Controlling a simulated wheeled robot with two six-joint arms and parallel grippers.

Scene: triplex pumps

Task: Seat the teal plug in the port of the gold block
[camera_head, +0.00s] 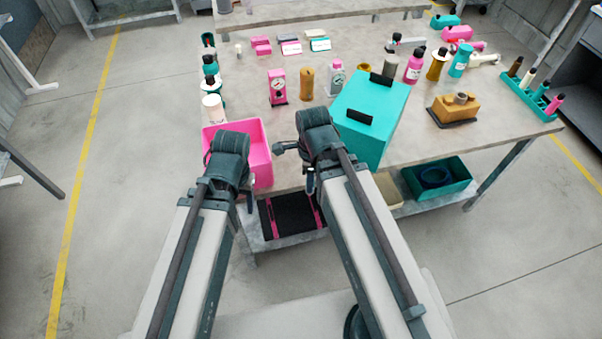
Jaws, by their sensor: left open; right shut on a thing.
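The gold block (455,110) sits on a dark base at the right of the table, with a round raised port on its top. A slim teal piece with a dark cap (541,89) stands in the teal rack (527,98) at the far right; it may be the teal plug, but it is too small to be sure. My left gripper (248,197) is open, low by the pink bin and mostly behind my arm. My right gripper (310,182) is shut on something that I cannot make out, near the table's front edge. Both grippers are far left of the gold block.
A large teal box (372,112) with black handles stands between my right arm and the gold block. A pink bin (261,150) is at the front left. Bottles, gauges and small parts fill the back.

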